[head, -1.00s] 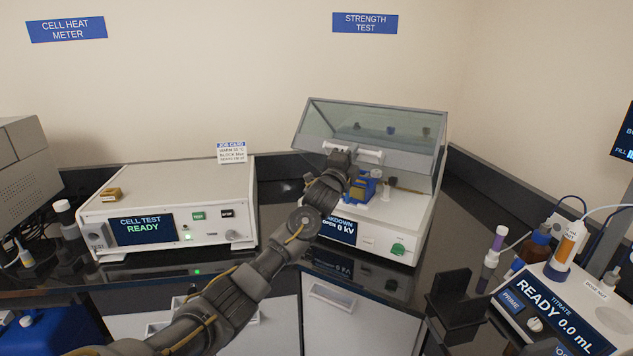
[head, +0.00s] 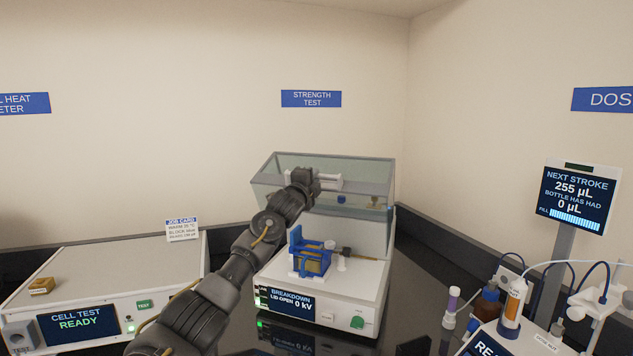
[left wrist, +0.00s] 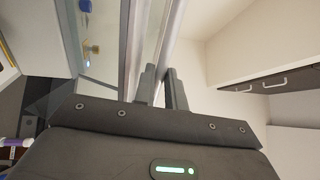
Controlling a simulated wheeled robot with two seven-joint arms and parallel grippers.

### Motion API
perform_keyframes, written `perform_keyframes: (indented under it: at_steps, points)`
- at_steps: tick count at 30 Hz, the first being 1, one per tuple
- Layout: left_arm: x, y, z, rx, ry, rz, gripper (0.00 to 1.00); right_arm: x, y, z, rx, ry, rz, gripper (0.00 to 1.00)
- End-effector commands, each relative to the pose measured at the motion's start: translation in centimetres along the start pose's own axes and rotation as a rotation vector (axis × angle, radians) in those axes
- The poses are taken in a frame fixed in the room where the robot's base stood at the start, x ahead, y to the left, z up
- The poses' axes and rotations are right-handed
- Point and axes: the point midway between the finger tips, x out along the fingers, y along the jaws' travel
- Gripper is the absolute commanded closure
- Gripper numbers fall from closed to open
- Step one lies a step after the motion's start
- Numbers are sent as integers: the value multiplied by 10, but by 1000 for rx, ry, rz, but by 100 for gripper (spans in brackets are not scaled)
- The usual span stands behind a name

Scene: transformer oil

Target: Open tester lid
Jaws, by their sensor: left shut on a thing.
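The strength tester (head: 316,306) is a white box with a display reading "BREAKDOWN, LID OPEN, 0 kV". Its clear lid (head: 352,162) is raised and tilted up above the chamber. My left gripper (head: 311,182) is at the white handle (head: 328,183) on the lid's front and is shut on it. In the left wrist view, the two fingers (left wrist: 163,90) stand either side of a pale bar. A blue holder (head: 296,246) with an amber block (head: 312,262) sits in the open chamber below. My right gripper is not in view.
At right are a titrator (head: 535,338), bottles, tubing and a dosing screen (head: 577,198).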

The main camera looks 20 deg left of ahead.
Motion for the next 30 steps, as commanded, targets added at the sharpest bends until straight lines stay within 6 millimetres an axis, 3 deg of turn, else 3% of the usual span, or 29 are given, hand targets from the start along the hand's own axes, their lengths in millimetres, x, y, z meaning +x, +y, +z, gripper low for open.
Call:
perform_keyframes:
  at_steps: [7, 8, 12, 23, 30]
  points:
    - [0, -3, 0, 0, 1, -6, 100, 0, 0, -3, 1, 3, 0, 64]
    - [0, -3, 0, 0, 1, -6, 85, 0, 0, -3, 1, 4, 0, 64]
    - [0, -2, 0, 0, 1, -5, 67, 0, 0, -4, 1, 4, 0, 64]
    - [-3, 1, -1, 1, 1, -2, 66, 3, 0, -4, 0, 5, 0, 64]
    - [-27, 4, 0, 2, 1, -4, 66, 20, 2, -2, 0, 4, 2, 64]
